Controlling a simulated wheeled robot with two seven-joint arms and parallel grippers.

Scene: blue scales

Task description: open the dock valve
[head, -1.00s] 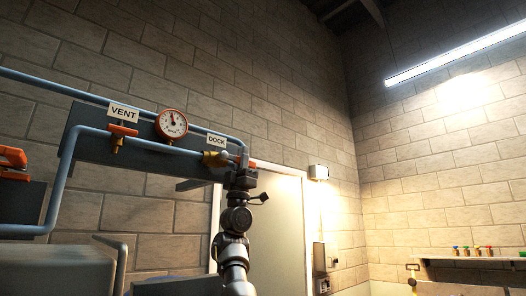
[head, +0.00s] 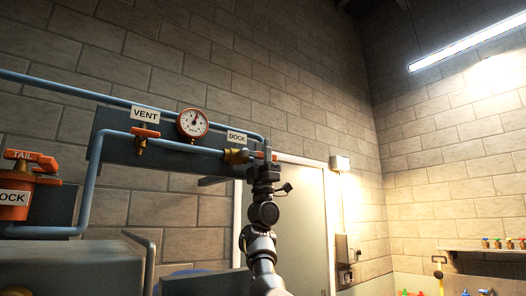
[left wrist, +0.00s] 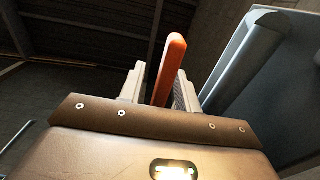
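The dock valve is a brass body (head: 236,156) with an orange lever (head: 274,156), below the DOCK label (head: 237,137) at the right end of the blue pipe. My left gripper (head: 266,154) is raised at this lever and hides part of it. In the left wrist view the orange lever (left wrist: 170,65) stands between the two pale fingers of the left gripper (left wrist: 158,88). Narrow gaps show beside it, so the fingers look open around it; contact is hard to judge. My right gripper is not in view.
The VENT valve (head: 143,134) and a round pressure gauge (head: 193,124) are on the same dark panel to the left. A pale door (head: 295,215) stands behind my arm.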

